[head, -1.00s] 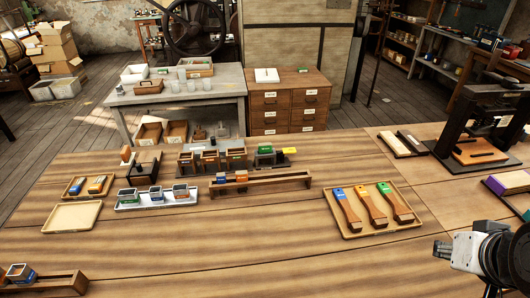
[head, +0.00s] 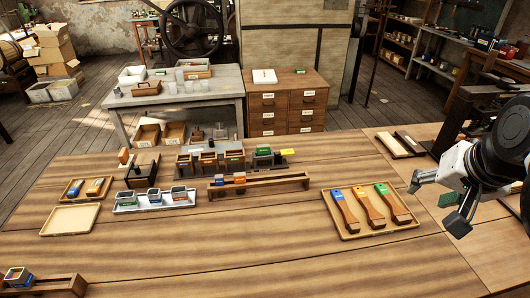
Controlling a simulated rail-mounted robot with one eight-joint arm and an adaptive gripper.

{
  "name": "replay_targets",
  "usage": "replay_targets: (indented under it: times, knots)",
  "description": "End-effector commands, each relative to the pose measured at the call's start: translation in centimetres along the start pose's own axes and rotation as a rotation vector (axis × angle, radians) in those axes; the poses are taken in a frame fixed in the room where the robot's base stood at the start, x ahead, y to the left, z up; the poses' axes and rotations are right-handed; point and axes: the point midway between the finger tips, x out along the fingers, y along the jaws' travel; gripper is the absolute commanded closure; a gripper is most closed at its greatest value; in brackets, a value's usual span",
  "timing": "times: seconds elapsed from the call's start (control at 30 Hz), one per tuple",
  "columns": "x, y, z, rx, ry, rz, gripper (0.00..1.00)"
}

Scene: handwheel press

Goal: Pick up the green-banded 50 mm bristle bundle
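My gripper (head: 436,203) is at the right of the head view, above the table beside the brush tray. Its two fingers are spread apart. I cannot pick out the 50 mm bundle for certain among these.
A wooden tray (head: 345,236) holds brushes tagged blue, orange and green. A long wooden holder (head: 270,186) carries small blue and orange pieces. Left are a small tray (head: 72,197) with orange and blue pieces and an empty tray (head: 70,218). The front middle table is clear.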

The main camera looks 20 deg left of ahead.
Motion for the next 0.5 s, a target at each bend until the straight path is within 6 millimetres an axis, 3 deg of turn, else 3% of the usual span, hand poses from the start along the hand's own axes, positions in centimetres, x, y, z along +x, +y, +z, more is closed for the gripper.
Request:
replay_targets:
  times: [0.1,0.5]
  knots:
    - [0.1,-2.5,-3.3,0.068,-0.044,-0.020,0.61]
    - [2.9,-11.2,-12.5,0.305,-0.202,-0.052,0.61]
